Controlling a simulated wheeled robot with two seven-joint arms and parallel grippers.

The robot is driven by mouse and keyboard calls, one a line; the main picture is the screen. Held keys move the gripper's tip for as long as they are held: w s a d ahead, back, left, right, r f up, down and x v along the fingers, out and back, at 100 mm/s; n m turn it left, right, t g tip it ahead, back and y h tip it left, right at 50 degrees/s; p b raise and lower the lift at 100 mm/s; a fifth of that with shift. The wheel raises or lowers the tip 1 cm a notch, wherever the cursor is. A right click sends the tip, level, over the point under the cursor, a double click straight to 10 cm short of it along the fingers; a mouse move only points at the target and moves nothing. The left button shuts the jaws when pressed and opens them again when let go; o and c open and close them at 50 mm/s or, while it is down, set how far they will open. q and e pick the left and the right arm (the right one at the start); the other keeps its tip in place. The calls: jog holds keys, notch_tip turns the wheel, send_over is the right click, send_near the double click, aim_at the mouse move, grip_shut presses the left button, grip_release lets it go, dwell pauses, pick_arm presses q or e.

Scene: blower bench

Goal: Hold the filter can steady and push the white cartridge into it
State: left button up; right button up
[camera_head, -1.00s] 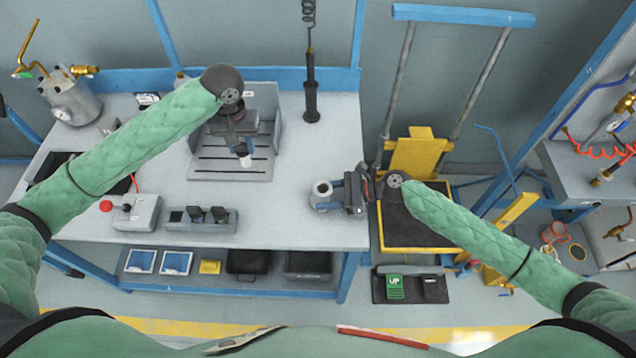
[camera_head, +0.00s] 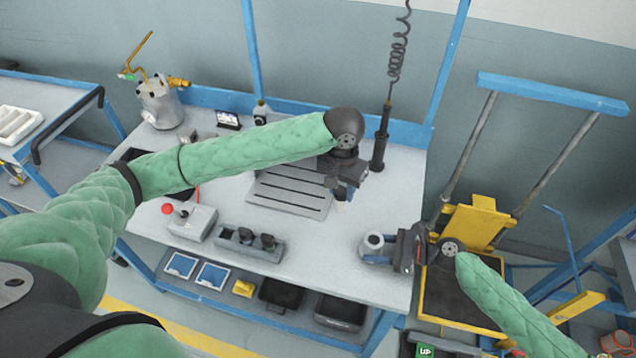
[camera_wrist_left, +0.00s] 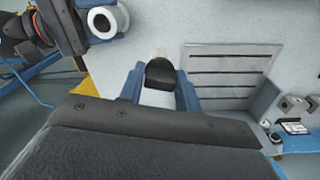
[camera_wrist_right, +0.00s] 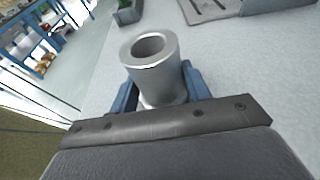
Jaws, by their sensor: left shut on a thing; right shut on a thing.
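The filter can (camera_head: 373,241) is a grey metal cup, upright with its round mouth open and empty, over the bench's right end. It shows close up in the right wrist view (camera_wrist_right: 150,62) and at the top left of the left wrist view (camera_wrist_left: 101,22). My right gripper (camera_head: 388,257) is shut on the can from its right side. My left gripper (camera_head: 343,188) is shut on the white cartridge (camera_wrist_left: 157,97), which has a dark end (camera_wrist_left: 160,74). It holds the cartridge above the bench, apart from the can, up and left of it in the head view.
The slotted grey fixture (camera_head: 290,193) lies left of my left gripper. A control box with a red knob (camera_head: 190,220) and a grey holder (camera_head: 250,244) stand nearer the front. A black hanging tool (camera_head: 381,138) is behind. A yellow cart (camera_head: 474,225) stands right of the bench.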

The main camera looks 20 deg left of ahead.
pick_arm(q)
jog(key=s+d+r+m, duration=0.2)
jog(key=s+d+m, duration=0.2)
jog(key=d, duration=0.6)
jog(key=shift+s+d, duration=0.25)
jog(key=shift+f, duration=0.1)
send_near(375, 234)
jog(key=shift+s+d+f, duration=0.15)
jog(key=shift+s+f, duration=0.35)
jog(key=shift+s, duration=0.4)
jog(key=shift+f, duration=3)
dwell(1.0)
jog(key=o, duration=1.1)
jog(key=shift+c, duration=0.2)
